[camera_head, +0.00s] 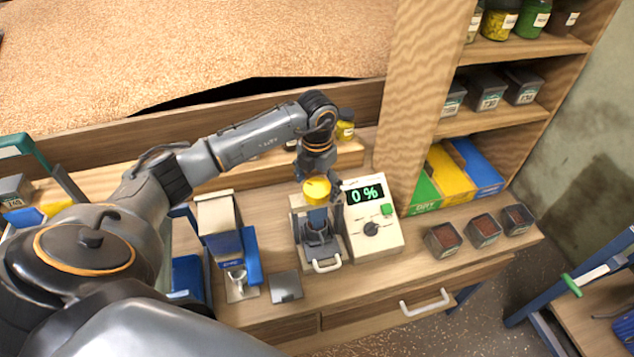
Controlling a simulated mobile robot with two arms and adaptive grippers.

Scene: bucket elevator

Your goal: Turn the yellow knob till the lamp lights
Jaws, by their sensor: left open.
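The yellow knob (316,191) sits on top of a small grey and blue device (317,237) on the wooden bench. My left gripper (319,184) is open right at the knob, with its fingers about the knob's sides. I cannot tell whether they touch it. My right gripper is out of view.
A blue and white device (221,240) and a flat grey plate (286,287) are to the left. Several dark sample boxes (483,230) stand at right. A wooden post (427,100) and shelves rise behind. A drawer handle (424,303) is at the front.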

